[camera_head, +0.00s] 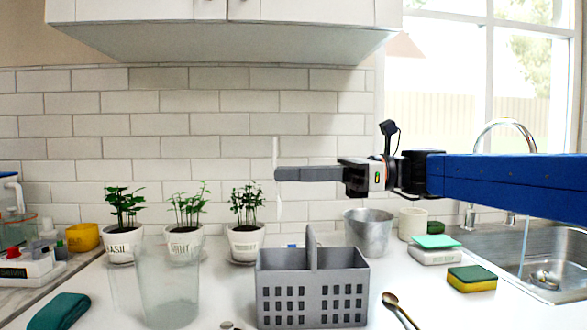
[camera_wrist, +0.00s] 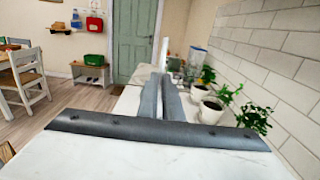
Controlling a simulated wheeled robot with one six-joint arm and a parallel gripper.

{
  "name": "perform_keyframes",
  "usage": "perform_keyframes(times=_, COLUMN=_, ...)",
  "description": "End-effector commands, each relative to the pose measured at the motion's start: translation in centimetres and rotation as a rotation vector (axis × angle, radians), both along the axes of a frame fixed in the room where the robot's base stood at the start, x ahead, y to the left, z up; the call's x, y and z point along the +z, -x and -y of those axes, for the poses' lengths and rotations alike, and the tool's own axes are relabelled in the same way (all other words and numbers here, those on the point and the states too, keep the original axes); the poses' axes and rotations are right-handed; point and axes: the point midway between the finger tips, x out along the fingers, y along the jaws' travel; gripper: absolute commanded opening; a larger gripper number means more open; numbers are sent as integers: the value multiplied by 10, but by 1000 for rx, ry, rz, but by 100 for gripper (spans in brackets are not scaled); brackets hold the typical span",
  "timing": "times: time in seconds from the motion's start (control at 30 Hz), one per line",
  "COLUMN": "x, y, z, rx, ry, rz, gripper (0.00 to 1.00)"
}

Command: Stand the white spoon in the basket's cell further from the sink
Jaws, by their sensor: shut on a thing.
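The white spoon (camera_head: 275,152) stands upright in the head view, seen nearly edge-on as a thin white strip. My gripper (camera_head: 281,174) reaches in from the right and is shut on it near its middle. In the wrist view the spoon (camera_wrist: 164,54) rises beyond the closed fingertips (camera_wrist: 160,78). The grey basket (camera_head: 284,306) sits on the counter below, with a central handle divider between a left and a right cell. The spoon's lower end is above the basket's rim and appears over the left cell, further from the sink (camera_head: 546,262). The cell floors are hidden.
A clear glass vase (camera_head: 168,285) stands left of the basket. Potted herbs (camera_head: 245,240) line the wall behind. A metal cup (camera_head: 368,236) is behind the basket's right side. A brown spoon (camera_head: 400,309) and a sponge (camera_head: 472,279) lie to the right.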

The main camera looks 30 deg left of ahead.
Motion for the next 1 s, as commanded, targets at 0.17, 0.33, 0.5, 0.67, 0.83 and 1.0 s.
perform_keyframes(times=0.17, x=-12, y=0, z=0, rx=0, ry=1, rz=-1, gripper=0)
perform_keyframes(times=0.33, x=-23, y=0, z=0, rx=0, ry=0, rz=0, gripper=0)
perform_keyframes(times=0.5, x=-33, y=0, z=0, rx=0, ry=0, rz=0, gripper=0)
perform_keyframes(times=0.67, x=-44, y=0, z=0, rx=0, ry=1, rz=-1, gripper=0)
perform_keyframes(times=0.83, x=-55, y=0, z=0, rx=0, ry=0, rz=0, gripper=0)
perform_keyframes(times=1.0, x=-66, y=0, z=0, rx=0, ry=0, rz=0, gripper=0)
